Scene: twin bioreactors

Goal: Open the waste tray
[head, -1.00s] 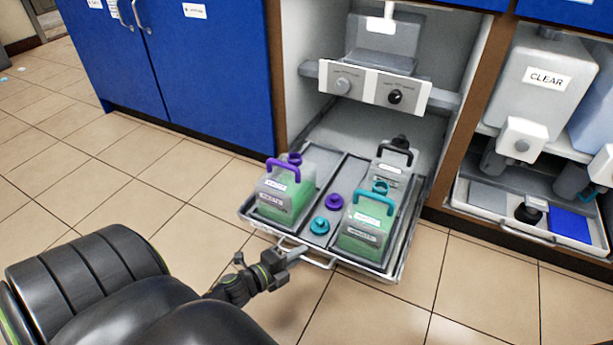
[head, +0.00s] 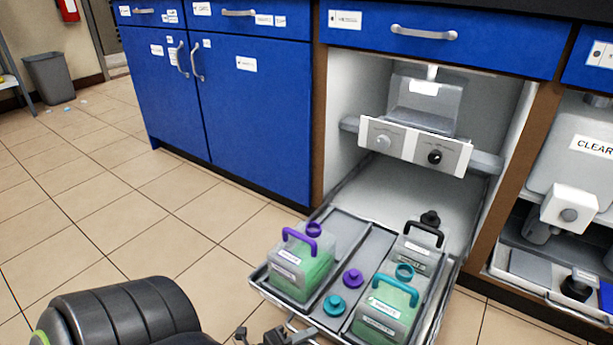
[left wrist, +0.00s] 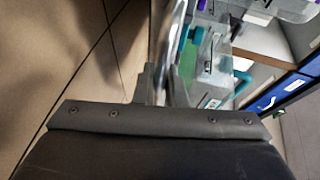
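The waste tray (head: 266,285) is a grey tray slid well out of the open cabinet bay, low over the floor. It carries a purple-handled bottle (head: 300,268), a teal-handled bottle (head: 384,312) and a black-handled bottle (head: 417,255). Its front handle (head: 294,324) is partly cut off by the bottom of the head view. My left gripper (head: 277,336) is at that handle, at the lower edge of the head view. In the left wrist view a metal bar (left wrist: 174,48) passes close to the gripper (left wrist: 152,84). Whether the fingers are closed around it is unclear. My right gripper is not in view.
A purple cap (head: 353,278) and a teal cap (head: 334,305) lie on the tray's middle strip. A control panel (head: 415,146) is above the tray. Blue cabinets (head: 255,120) stand to the left, and another bay with a CLEAR container (head: 580,165) to the right.

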